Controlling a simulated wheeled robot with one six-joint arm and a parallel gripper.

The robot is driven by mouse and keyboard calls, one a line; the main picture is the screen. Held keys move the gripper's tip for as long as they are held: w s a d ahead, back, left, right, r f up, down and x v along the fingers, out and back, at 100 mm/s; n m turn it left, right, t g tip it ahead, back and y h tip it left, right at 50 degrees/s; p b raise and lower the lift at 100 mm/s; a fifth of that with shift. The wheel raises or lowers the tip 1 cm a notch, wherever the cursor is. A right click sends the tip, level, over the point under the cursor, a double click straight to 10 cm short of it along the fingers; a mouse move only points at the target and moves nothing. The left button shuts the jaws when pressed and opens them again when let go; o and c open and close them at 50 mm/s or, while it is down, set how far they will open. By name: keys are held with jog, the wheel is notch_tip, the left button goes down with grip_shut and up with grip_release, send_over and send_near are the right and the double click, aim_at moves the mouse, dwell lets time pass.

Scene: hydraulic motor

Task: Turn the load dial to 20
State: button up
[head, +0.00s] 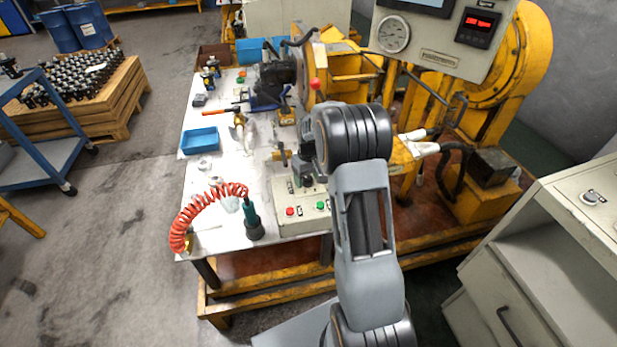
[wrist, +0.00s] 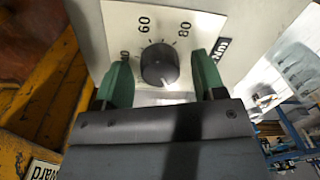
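The load dial (wrist: 159,64) is a round black knob on a pale scale plate (wrist: 120,22) in the wrist view. The numbers 60 and 80 are readable above it, and another number at the left is partly hidden. I cannot clearly read the knob's setting. My gripper (wrist: 162,78) is open, its two green fingers on either side of the knob with gaps showing between them and it. The gripper body hides the lower part of the scale. In the head view, the control box (head: 288,222) sits at the bench's front, and my arm hides part of it.
The box has a red button (head: 290,211) and a green button (head: 320,205). An air tool (head: 251,218) with a coiled orange hose (head: 190,215) stands to its left. A round gauge (head: 394,33) and a red-lit display (head: 480,22) are on the upright panel behind.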

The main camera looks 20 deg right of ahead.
jog(key=c, duration=0.9)
jog(key=shift+o, duration=0.2)
jog(key=m, duration=0.5)
jog(key=shift+m, duration=0.4)
jog(key=m, duration=0.5)
jog(key=shift+m+p, duration=0.4)
jog(key=o, duration=0.9)
